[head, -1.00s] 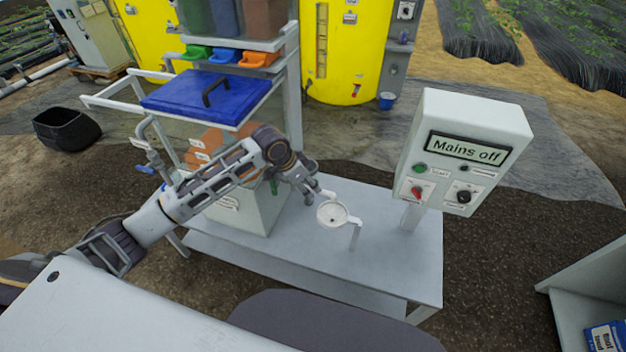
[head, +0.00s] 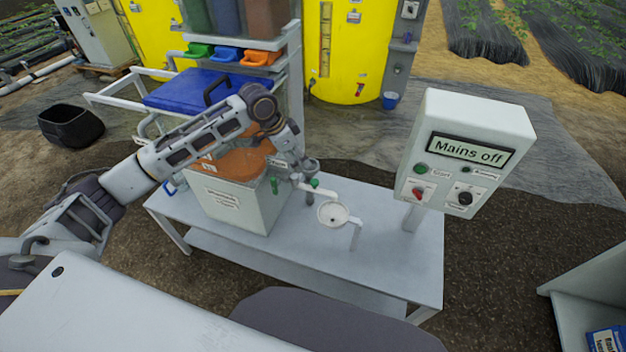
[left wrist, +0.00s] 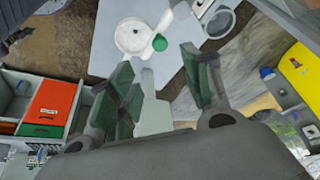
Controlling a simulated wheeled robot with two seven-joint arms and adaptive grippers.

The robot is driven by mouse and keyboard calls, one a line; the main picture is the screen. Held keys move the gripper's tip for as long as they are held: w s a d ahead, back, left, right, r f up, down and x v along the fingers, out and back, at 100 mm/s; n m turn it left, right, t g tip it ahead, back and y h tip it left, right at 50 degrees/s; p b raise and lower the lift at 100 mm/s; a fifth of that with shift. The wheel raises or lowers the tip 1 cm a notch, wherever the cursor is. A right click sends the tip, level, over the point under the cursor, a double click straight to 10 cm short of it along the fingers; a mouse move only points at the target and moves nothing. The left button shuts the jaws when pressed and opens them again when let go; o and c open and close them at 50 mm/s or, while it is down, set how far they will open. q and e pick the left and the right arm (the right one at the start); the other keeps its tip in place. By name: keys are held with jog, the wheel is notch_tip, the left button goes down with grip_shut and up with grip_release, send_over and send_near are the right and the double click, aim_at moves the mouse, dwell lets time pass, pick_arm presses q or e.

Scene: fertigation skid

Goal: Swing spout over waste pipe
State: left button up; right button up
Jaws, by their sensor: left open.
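The white spout (head: 322,191) has a green knob (head: 314,183) and reaches toward a round white dish (head: 333,214) on a thin post at the table's right. In the left wrist view the spout (left wrist: 166,20), green knob (left wrist: 160,43) and dish (left wrist: 135,37) show beyond the fingers. A grey open-topped pipe (head: 311,167), which looks like the waste pipe, stands just behind the spout; its ring (left wrist: 218,21) lies right of the spout in the wrist view. My left gripper (left wrist: 160,85) is open and empty, apart from the knob. In the head view it is partly hidden.
A grey tank (head: 235,208) stands on the table (head: 385,255) left of the spout. A blue lid (head: 185,92) and coloured bins are behind my arm. The table's front right is clear.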

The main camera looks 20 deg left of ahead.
aim_at(314, 181)
pick_arm(q)
jog(key=shift+f, duration=0.15)
jog(key=shift+p+x, duration=0.55)
jog(key=shift+x, duration=6.2)
jog(key=shift+w+d, duration=0.1)
grip_shut()
